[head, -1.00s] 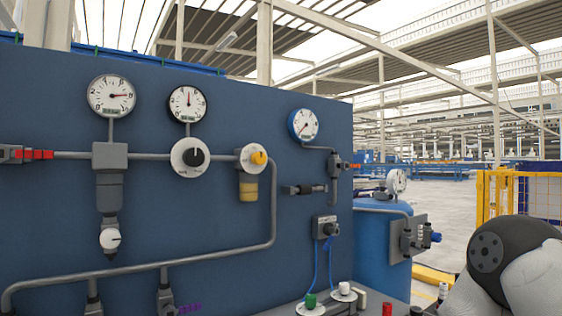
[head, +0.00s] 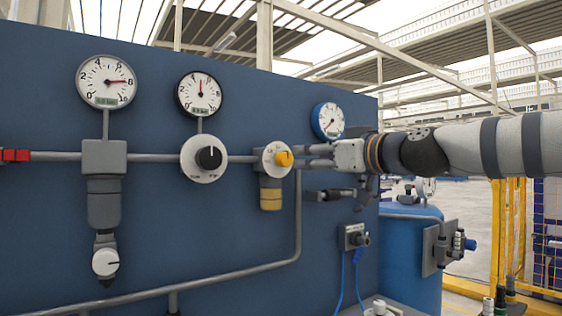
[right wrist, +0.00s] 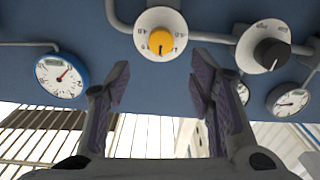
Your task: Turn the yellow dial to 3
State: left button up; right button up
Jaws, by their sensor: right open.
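The yellow dial (head: 284,158) sticks out of a round white plate (head: 271,159) on the blue panel. In the right wrist view the yellow dial (right wrist: 161,41) sits ahead of the fingers, near the top centre. Small numbers ring its white plate (right wrist: 160,19), too small to read surely. My right gripper (head: 310,156) reaches in from the right, close to the dial. In the right wrist view the right gripper (right wrist: 160,76) is open, its fingers apart on either side below the dial, with nothing between them. My left gripper is in neither view.
A black dial (head: 208,157) on a white plate is left of the yellow one. Pipes run along the panel (head: 190,250). A blue tank (head: 405,265) stands at the right.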

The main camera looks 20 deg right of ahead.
aim_at(288, 159)
jog(key=x, duration=0.3)
jog(key=f+b+x, duration=0.1)
jog(key=x, duration=0.5)
jog(key=shift+f, duration=0.2)
jog(key=shift+w+a+r, duration=0.2)
jog(key=shift+w+r, duration=0.2)
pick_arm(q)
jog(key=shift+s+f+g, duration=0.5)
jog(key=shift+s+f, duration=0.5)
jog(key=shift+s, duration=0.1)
pick_arm(e)
jog(key=c, duration=1.2)
